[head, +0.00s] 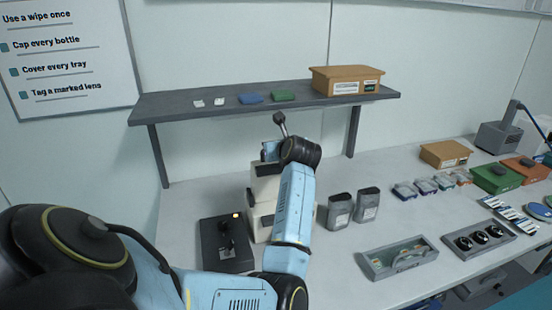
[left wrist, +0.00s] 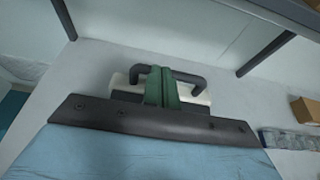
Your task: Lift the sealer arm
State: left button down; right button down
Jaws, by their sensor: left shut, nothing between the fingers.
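The sealer (head: 263,190), a cream-white upright body, stands on the left part of the table, partly hidden behind my left arm. In the left wrist view its light top (left wrist: 195,94) carries a dark U-shaped handle (left wrist: 187,76). My left gripper has green fingers (left wrist: 161,87), shut together with nothing between them, and they overlap the handle's middle in that view. I cannot tell whether they touch it. In the head view my left wrist hides most of the gripper beside the sealer's top. My right gripper is not in view.
A dark box with a lit yellow button (head: 226,243) stands left of the sealer, and two grey containers (head: 340,212) stand to its right. A grey shelf (head: 190,106) runs behind and above. A grey tray (head: 372,268) lies on the table (head: 330,285) toward the front.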

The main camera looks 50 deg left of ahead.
pick_arm(q)
jog(key=shift+w+a+r, duration=0.1)
jog(key=shift+w+a, duration=0.2)
jog(key=shift+a, duration=0.25)
jog(key=shift+w+a+r, duration=0.1)
jog(key=shift+w+a, duration=0.15)
jog(key=shift+a, duration=0.5)
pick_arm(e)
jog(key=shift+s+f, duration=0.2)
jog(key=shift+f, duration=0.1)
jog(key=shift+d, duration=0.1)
